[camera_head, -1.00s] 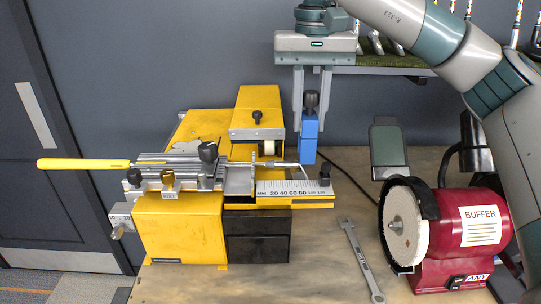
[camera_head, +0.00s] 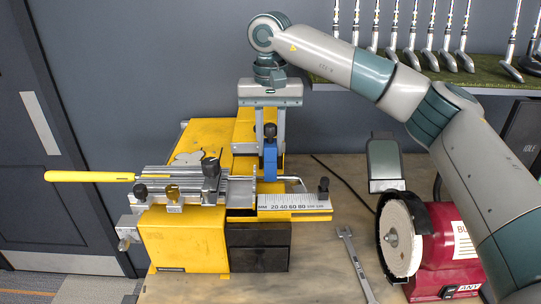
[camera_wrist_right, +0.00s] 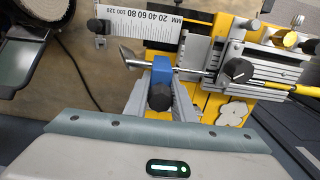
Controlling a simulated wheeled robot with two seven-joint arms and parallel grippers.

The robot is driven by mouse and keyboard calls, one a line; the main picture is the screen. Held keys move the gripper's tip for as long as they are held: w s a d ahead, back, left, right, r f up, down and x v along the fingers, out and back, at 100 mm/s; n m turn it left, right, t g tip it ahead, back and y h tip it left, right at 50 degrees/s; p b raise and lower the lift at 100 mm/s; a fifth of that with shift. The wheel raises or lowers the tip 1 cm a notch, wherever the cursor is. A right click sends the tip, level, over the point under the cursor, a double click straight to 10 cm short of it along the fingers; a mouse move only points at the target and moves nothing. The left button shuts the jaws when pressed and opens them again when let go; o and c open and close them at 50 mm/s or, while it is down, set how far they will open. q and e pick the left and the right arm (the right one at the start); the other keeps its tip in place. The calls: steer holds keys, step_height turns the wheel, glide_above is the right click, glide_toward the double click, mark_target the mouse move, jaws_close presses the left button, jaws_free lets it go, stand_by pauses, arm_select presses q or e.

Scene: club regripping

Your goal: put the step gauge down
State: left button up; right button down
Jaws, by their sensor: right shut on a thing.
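The step gauge is a blue block with a black knob (camera_head: 270,158), upright between the fingers of my right gripper (camera_head: 270,148). My right gripper is shut on it. Its lower end is at the club shaft, between the clamp and the white millimetre scale (camera_head: 293,201). In the right wrist view the blue block (camera_wrist_right: 162,69) lies across the line of the shaft, with a gripper finger (camera_wrist_right: 137,103) on each side. I cannot tell whether it touches the shaft or the station. My left gripper is not in view.
A club with a yellow grip (camera_head: 90,176) lies in the grey clamp of the yellow station (camera_head: 185,240). A wrench (camera_head: 353,262) and a red buffer (camera_head: 443,235) are to the right. Clubs stand on a shelf (camera_head: 470,76) behind. Bare bench lies in front of the scale.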

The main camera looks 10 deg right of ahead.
mark_target(270, 157)
step_height(270, 157, down, 3)
steer(key=shift+f+p, duration=0.1)
steer(key=shift+p, duration=1)
steer(key=shift+f, duration=0.3)
steer(key=shift+f, duration=0.25)
steer(key=c, duration=1.5)
jaws_free()
steer(key=shift+r, duration=0.2)
